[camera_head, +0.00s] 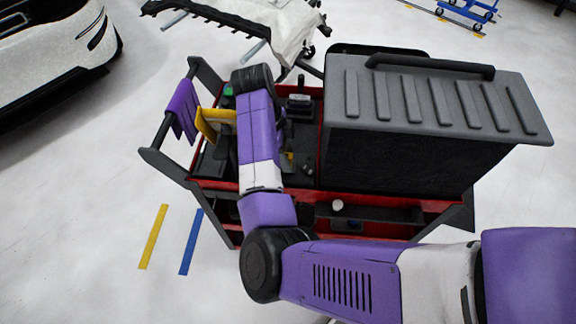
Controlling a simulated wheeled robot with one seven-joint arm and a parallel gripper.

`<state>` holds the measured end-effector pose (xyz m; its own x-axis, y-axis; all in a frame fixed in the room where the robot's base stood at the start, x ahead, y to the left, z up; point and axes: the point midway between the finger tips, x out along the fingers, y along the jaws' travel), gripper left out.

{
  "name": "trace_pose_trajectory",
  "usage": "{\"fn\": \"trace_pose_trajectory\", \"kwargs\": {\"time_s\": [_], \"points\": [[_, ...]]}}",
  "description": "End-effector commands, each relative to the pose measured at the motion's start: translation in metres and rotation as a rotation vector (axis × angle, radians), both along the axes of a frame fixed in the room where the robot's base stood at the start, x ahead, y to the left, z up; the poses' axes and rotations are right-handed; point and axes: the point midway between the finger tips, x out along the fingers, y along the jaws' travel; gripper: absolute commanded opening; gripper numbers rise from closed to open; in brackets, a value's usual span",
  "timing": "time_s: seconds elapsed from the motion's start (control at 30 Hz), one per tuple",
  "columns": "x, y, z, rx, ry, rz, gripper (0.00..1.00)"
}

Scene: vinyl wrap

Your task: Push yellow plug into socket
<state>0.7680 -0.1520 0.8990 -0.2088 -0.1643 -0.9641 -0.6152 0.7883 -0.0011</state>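My purple and white arm reaches over a red and black tool cart, and its far end hides my gripper. A yellow piece (213,122) shows just left of the arm, over the cart's left part; I cannot tell whether it is the plug. A small yellow spot (290,156) shows right of the arm in the cart's tray, too small to identify. No socket can be made out; the arm covers part of the tray.
A large grey ribbed case (430,100) with a black handle stands on the cart's right half. A purple cloth (185,108) hangs on the cart's left rail (163,135). A white car (55,55) stands at upper left.

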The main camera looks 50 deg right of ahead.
Motion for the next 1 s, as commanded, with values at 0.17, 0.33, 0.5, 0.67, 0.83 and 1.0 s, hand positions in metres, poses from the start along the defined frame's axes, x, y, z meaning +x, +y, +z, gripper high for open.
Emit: {"fn": "trace_pose_trajectory", "kwargs": {"time_s": [0.17,0.33,0.5,0.67,0.83,1.0], "points": [[0.001,0.0,0.001,0.0,0.0,0.0,0.48],[0.005,0.003,0.018,0.0,-0.004,0.0,0.48],[0.011,0.007,0.045,0.0,-0.004,-0.001,0.48],[0.015,0.011,0.066,0.0,-0.002,-0.001,0.48],[0.016,0.013,0.075,0.0,0.0,0.0,0.48],[0.016,0.013,0.075,0.0,0.0,0.0,0.48]]}}
